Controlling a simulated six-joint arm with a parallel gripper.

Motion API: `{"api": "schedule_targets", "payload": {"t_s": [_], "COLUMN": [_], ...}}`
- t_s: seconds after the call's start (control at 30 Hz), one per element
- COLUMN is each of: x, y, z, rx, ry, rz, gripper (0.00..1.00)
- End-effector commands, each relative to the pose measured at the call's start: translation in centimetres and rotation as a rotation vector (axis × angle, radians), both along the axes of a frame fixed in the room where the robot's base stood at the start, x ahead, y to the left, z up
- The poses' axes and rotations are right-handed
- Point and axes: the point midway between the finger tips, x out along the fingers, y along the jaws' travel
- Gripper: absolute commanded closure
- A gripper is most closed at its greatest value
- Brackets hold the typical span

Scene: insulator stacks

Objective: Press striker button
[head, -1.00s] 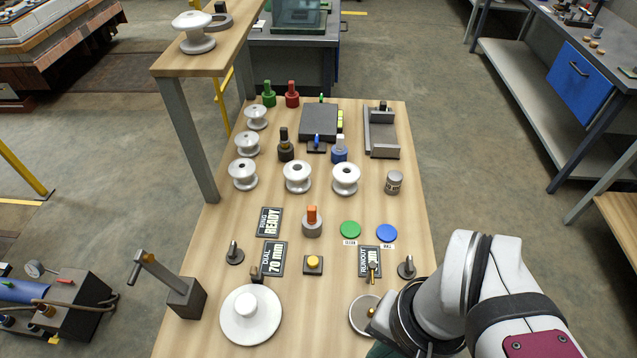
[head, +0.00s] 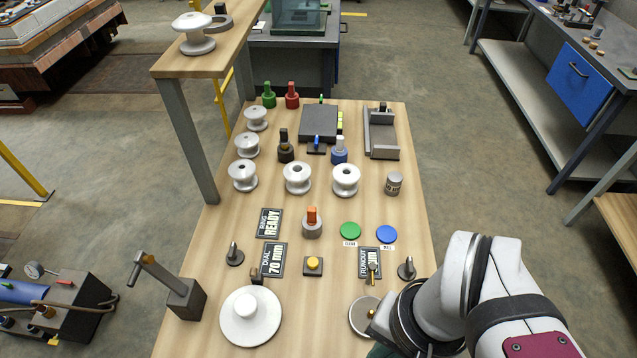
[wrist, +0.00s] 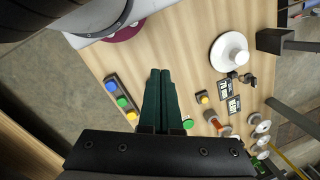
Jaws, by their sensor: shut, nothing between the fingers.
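A yellow push button (head: 313,263) sits on a small dark square base in the middle of the bench. It also shows in the wrist view (wrist: 203,97), right of my fingers. A dark panel with blue, green and yellow buttons (wrist: 122,98) lies left of my fingers in the wrist view; my arm hides it in the head view. No label tells me which button is the striker's. My gripper (wrist: 160,73) has its dark green fingers together and empty, apart from both. In the head view only a bit of green shows at the bottom edge.
A white disc with a knob (head: 250,315) and a grey lever block (head: 187,298) stand at the front left. An orange-topped post (head: 312,221), a green disc (head: 351,231) and a blue disc (head: 387,233) are behind the yellow button. White insulators (head: 297,177) stand farther back.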

Motion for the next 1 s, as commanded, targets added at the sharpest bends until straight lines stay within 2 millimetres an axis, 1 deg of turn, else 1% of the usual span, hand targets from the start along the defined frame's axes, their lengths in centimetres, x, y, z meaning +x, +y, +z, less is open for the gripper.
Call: {"api": "schedule_targets", "payload": {"t_s": [0.8, 0.87, 0.97, 1.0], "x": [0.1, 0.5, 2.2, 3.5], "y": [0.1, 0.7, 3.0, 4.3], "z": [0.0, -0.1, -0.2, -0.3], "rx": [0.005, 0.031, 0.135, 0.195], "ry": [0.003, 0.016, 0.072, 0.109], "rz": [-0.008, -0.048, -0.222, -0.333], "gripper": [1.00, 1.00, 1.00, 1.00]}}
